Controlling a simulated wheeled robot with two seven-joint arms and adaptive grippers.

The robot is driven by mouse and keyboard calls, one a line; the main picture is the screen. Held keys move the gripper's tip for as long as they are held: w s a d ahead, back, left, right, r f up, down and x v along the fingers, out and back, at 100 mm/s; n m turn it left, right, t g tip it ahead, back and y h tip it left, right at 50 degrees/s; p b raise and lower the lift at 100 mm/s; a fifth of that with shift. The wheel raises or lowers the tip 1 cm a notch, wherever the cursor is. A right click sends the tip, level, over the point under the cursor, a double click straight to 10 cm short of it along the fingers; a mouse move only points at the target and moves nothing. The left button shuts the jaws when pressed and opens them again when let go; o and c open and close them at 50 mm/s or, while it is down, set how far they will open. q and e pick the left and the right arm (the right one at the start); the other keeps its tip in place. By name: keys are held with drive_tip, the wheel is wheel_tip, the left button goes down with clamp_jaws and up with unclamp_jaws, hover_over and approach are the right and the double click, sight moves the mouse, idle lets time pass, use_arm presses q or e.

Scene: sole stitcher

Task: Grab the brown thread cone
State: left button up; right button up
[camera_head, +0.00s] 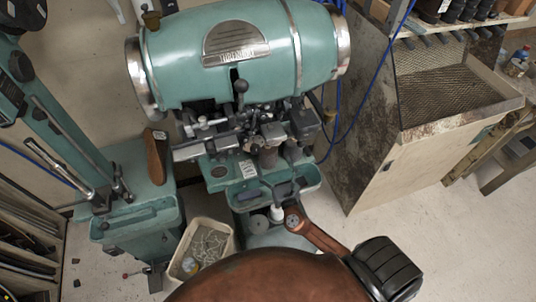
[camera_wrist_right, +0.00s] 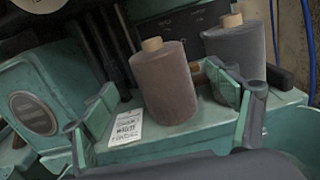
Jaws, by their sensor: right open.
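The brown thread cone (camera_wrist_right: 166,85) stands upright on the teal shelf (camera_wrist_right: 285,102) in the right wrist view, its pale core showing on top. In the head view it is a small brownish cylinder (camera_head: 268,157) below the stitcher's mechanism. My right gripper (camera_head: 271,189) is in front of the shelf, partly blending with the teal parts. Its fingers are open, one on each side of the brown cone in the wrist view, with nothing held. Whether they touch the cone I cannot tell. My left gripper is not in view.
A dark grey cone (camera_wrist_right: 237,50) stands close right of the brown one, behind the right finger. A white label (camera_wrist_right: 127,126) is on the shelf at left. The teal stitcher (camera_head: 215,75) overhangs the shelf. A bin (camera_head: 228,247) stands lower left; a wooden cabinet (camera_head: 405,165) is right.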

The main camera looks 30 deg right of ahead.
sight(268, 148)
drive_tip(key=shift+w+a+f+n, duration=0.1)
drive_tip(key=shift+w+a+n, duration=0.05)
drive_tip(key=shift+w+n, duration=0.15)
drive_tip(key=x, duration=0.5)
drive_tip(key=p+x, duration=0.1)
drive_tip(key=x, duration=0.1)
drive_tip(key=shift+w+r, duration=0.15)
drive_tip(key=shift+r, duration=0.15)
drive_tip(key=shift+c, duration=0.3)
drive_tip(key=shift+d, duration=0.2)
drive_tip(key=c, duration=1.4)
